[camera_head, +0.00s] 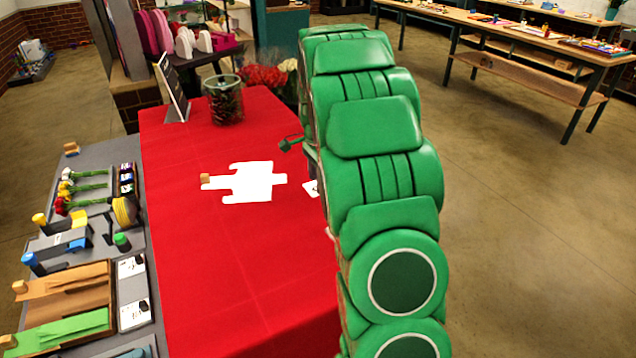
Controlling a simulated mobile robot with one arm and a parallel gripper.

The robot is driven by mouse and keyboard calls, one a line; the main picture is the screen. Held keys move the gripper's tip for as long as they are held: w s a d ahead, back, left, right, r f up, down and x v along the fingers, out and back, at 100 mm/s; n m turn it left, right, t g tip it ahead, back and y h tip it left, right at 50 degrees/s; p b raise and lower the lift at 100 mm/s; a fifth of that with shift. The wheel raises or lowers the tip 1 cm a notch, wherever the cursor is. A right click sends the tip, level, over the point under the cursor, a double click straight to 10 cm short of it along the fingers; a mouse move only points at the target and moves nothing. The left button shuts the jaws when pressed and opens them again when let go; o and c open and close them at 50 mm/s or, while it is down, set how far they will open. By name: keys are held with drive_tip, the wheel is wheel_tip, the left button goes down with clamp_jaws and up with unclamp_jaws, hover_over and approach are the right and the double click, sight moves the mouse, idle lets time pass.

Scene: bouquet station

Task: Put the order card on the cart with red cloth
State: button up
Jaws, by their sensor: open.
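The red cloth (215,275) covers the cart in the middle of the view. A white card with a dark mark (312,187) lies at the cloth's right side, partly hidden by my green arm; it looks like an order card. Two similar white cards with dark print, an upper one (131,266) and a lower one (134,314), lie on the grey table at left. My arm rises over the cart's right side.
A white cut-out sheet (250,182) lies mid-cloth with a small wooden block (206,180) at its left end. A glass vase (224,100) and a black sign (173,88) stand at the back. The grey table (88,158) holds flowers and trays. The cloth's front is clear.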

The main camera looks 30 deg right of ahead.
wheel_tip(320, 180, up, 10)
drive_tip(key=f, duration=0.1)
drive_tip(key=s+a+r+n, duration=0.3)
drive_tip(key=s+a+n, duration=0.1)
drive_tip(key=s+a, duration=0.4)
drive_tip(key=s+a+r+n, duration=0.2)
drive_tip(key=s+a+n, duration=0.25)
drive_tip(key=s, duration=0.55)
drive_tip(key=s+a+f+n, duration=0.1)
drive_tip(key=s+a+n, duration=0.2)
drive_tip(key=s, duration=0.5)
drive_tip(key=s+a+f+n+g, duration=0.1)
drive_tip(key=s+a+n, duration=0.1)
drive_tip(key=s, duration=0.6)
drive_tip(key=s+a+f+n, duration=0.2)
drive_tip(key=s+a+n, duration=0.1)
drive_tip(key=s, duration=0.5)
drive_tip(key=shift+a+n+g, duration=0.3)
drive_tip(key=shift+n+g, duration=0.1)
drive_tip(key=shift+n, duration=0.35)
